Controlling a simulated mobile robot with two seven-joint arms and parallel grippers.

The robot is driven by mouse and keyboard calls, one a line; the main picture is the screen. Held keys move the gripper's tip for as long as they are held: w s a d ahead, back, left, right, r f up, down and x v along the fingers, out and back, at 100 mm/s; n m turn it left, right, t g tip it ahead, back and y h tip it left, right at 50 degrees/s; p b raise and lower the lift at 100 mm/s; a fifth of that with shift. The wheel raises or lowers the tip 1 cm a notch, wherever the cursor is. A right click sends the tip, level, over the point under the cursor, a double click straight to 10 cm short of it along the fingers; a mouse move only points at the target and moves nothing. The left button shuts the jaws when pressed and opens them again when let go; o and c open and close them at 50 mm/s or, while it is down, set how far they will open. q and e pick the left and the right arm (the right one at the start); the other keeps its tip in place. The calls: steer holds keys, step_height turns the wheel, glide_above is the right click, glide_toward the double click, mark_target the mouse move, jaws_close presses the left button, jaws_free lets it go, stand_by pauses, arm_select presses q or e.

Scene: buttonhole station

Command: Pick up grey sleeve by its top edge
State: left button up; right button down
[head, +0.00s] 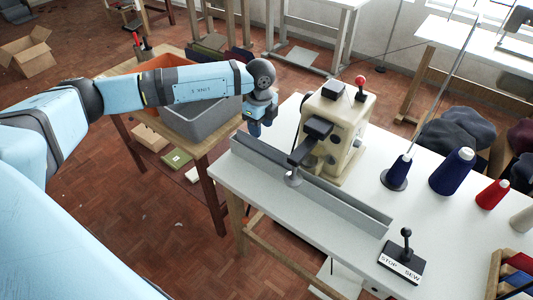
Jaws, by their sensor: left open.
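My left arm reaches in from the left across the wooden side table. Its gripper (255,131) points down between the grey bin (205,125) and the near-left end of the sewing table. The gripper is open, though its fingertips are small and partly hidden, and I see nothing between them. I cannot make out a grey sleeve for certain. The arm covers part of the grey bin and its contents. My right gripper is not in view.
A long grey metal rail (350,200) runs along the white sewing table (290,240), in front of the cream buttonhole machine (338,135). Thread cones, including a blue one (452,172), and a stop/sew lever (405,250) stand to the right. An orange bin (165,61) is behind my arm.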

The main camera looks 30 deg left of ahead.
mark_target(260, 141)
arm_select(q)
step_height(260, 141, down, 7)
steer(key=shift+a+f, duration=0.15)
steer(key=shift+f, duration=0.05)
steer(key=shift+c, duration=0.5)
